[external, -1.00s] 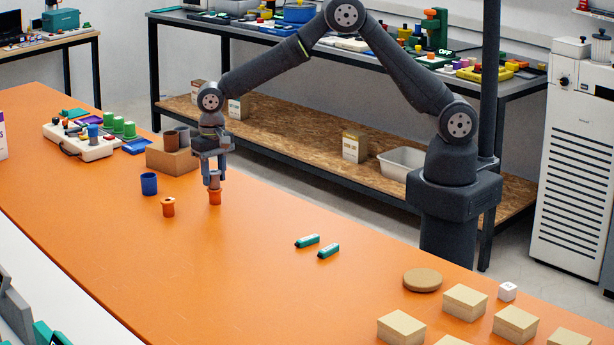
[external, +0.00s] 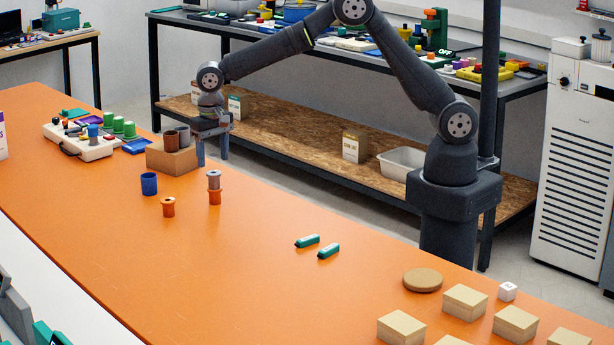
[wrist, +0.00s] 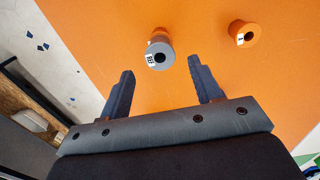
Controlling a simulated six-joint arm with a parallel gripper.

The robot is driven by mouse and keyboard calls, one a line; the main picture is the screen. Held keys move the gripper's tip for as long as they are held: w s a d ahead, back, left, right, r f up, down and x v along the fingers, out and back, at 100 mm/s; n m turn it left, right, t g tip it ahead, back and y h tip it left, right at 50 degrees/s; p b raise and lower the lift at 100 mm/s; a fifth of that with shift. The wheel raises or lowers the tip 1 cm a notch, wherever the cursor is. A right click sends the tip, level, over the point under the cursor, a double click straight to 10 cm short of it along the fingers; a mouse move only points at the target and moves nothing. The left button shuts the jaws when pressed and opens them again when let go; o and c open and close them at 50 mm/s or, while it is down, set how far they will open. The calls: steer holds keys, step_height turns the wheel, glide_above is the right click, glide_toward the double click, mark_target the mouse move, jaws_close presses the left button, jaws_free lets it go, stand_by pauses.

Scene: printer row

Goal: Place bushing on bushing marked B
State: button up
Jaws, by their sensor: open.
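A grey bushing (external: 214,179) stands upright on top of an orange bushing (external: 214,197) on the orange table. In the wrist view the grey bushing (wrist: 160,52) faces me with its dark bore and a small white label, whose letter I cannot read for sure. It mostly covers the orange bushing (wrist: 159,33) under it. A second orange bushing (external: 168,207) stands alone to the left; it shows at the upper right in the wrist view (wrist: 245,34), also labelled. My gripper (external: 212,155) is open and empty, behind and above the stack, apart from it.
A blue cup (external: 149,184) stands left of the bushings. A cardboard box (external: 172,160) bearing grey and brown cylinders is close to my gripper's left. Two green items (external: 317,246) lie to the right, with tan boxes (external: 465,301) farther right. The table in front is clear.

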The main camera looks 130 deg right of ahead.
mark_target(214, 173)
step_height(214, 173, up, 7)
steer(key=shift+f, duration=0.2)
steer(key=shift+f, duration=0.1)
step_height(214, 173, down, 12)
steer(key=shift+f, duration=0.1)
steer(key=shift+r, duration=1.9)
steer(key=shift+f, duration=0.1)
